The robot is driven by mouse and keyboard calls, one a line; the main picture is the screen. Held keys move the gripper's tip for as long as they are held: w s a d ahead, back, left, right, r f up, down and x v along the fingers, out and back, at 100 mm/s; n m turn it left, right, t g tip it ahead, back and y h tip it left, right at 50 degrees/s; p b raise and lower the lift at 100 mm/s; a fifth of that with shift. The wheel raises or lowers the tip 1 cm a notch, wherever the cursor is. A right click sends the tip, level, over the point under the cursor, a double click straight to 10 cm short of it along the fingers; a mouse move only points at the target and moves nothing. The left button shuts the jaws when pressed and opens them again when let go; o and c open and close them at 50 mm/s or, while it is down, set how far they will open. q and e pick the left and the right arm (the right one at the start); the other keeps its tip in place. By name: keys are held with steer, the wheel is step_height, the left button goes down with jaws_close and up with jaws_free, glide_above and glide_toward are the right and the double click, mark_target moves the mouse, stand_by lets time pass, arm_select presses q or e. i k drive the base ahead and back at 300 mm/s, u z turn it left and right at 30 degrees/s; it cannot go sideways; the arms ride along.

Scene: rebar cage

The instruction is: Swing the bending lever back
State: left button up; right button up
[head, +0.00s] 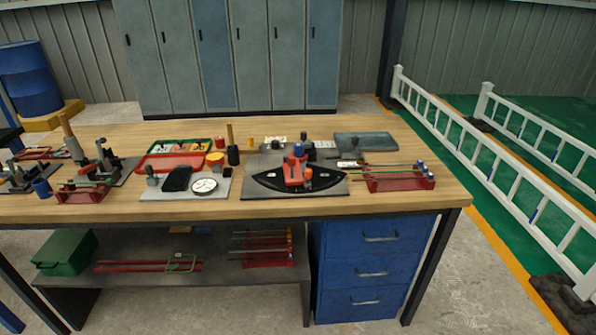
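The bending device sits on a dark base plate (260,162) right of the middle of the workbench. It has a black fan-shaped plate (270,181) with its curved edge towards me. A red-orange bending lever (293,173) lies over the middle of this plate. Blue and red round parts stand at its far end. The exact angle of the lever is hard to tell at this size. Neither of my grippers shows in the head view.
A red rack (398,183) holding rods stands close right of the device. A white board (217,188) with a dial and black pad lies left, near red and green trays (172,163). A grey tray (366,144) lies behind right. The bench's front right corner is clear.

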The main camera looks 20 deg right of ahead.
mark_target(292, 169)
steer(key=z, duration=1)
steer(key=i, duration=0.5)
steer(key=u, duration=0.9)
